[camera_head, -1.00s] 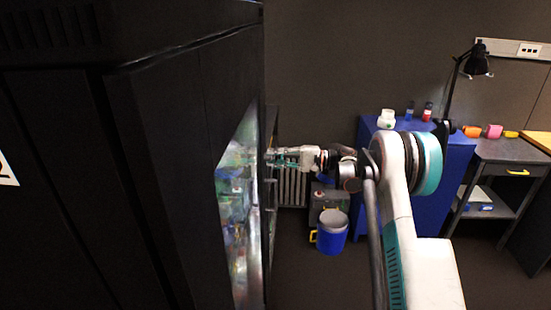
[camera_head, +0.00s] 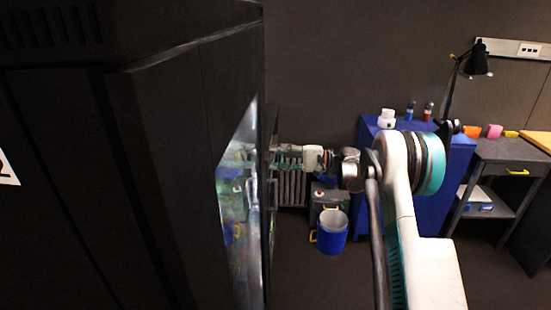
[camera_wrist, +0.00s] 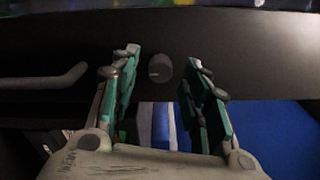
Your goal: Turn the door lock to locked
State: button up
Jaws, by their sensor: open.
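The door lock (camera_wrist: 160,68) is a small round dark knob with a light mark on its face, set on a dark panel. In the wrist view it sits between and just beyond the tips of my gripper (camera_wrist: 163,66). The two green-padded fingers are open, one on each side of the knob, and I cannot tell whether they touch it. In the head view my gripper (camera_head: 287,157) reaches left to the edge of the tall black cabinet (camera_head: 190,110), and the knob is hidden there.
A grey bar handle (camera_wrist: 45,83) is left of the knob in the wrist view. A glossy panel (camera_head: 240,200) is on the cabinet side. A blue cabinet (camera_head: 370,200), a blue bucket (camera_head: 331,238) and a grey desk (camera_head: 510,150) stand behind and right. Open floor lies in front.

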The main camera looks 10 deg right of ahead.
jog(key=v, duration=1.1)
jog(key=s+a+r+n+t+h+p, duration=0.1)
jog(key=s+a+r+h, duration=0.35)
jog(key=a, duration=0.25)
jog(key=s+a+r+n+h+p, duration=0.1)
jog(key=s+a+r+h+p, duration=0.15)
jog(key=a+r, duration=0.4)
jog(key=s+a+r+n+h, duration=0.2)
jog(key=s+n+h, duration=0.1)
jog(key=s, duration=0.5)
jog(key=s+d+f+h+b, duration=0.1)
jog(key=s+f+h, duration=0.1)
jog(key=s, duration=0.7)
jog(key=s+d+f+n+h+b, duration=0.1)
jog(key=s+f, duration=0.3)
jog(key=s, duration=0.5)
jog(key=s+d+f+h+b, duration=0.1)
jog(key=s+d+f+h, duration=0.1)
jog(key=s, duration=0.8)
jog(key=shift+f+t+h, duration=0.3)
jog(key=shift+f+h, duration=0.15)
jog(key=shift+h, duration=0.65)
